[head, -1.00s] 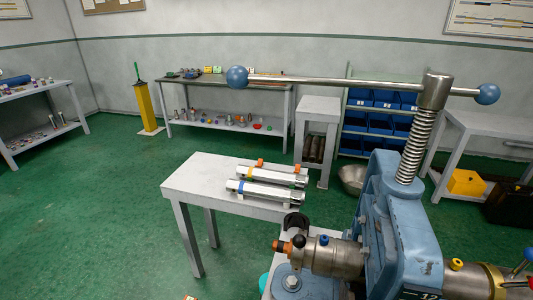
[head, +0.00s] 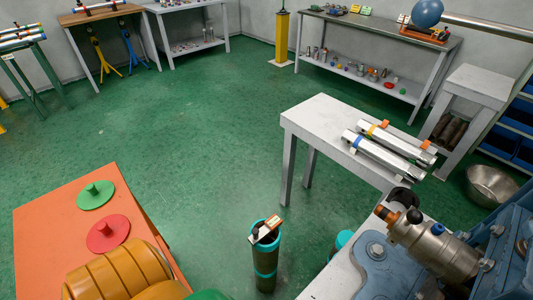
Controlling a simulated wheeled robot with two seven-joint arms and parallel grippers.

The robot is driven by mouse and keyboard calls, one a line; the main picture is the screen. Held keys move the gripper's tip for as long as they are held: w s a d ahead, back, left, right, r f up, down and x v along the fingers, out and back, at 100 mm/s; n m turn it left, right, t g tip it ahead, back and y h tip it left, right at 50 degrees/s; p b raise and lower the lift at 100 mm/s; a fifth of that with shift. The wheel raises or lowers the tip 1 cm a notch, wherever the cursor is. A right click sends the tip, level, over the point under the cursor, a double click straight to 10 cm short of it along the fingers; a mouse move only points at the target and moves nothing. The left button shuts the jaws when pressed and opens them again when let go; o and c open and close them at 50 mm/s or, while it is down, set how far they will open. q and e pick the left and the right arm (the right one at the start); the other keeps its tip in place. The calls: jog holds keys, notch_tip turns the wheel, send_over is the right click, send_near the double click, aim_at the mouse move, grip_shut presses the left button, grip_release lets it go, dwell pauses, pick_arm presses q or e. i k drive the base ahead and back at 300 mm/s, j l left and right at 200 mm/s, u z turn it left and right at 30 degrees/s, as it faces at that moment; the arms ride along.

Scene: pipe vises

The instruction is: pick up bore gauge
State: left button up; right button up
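I cannot tell for sure which thing is the bore gauge. Two long silver tool-like bars with coloured bands, a far one (head: 395,134) and a near one (head: 385,155), lie side by side on the white table (head: 322,112). A steel cylindrical piece (head: 436,243) with an orange and black end and a blue knob sits at the blue vise (head: 378,270) in the lower right. A small orange and white item (head: 265,229) rests at the mouth of a dark green cylinder with teal bands (head: 264,262). Neither of my grippers is in view.
An orange surface (head: 48,225) with green and red discs fills the lower left, beside a ribbed yellow object (head: 120,275). A metal bowl (head: 491,184) stands on the floor at right. The green floor between the orange surface and white table is largely open.

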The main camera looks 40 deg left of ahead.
aim_at(273, 222)
jog(key=u, duration=1.15)
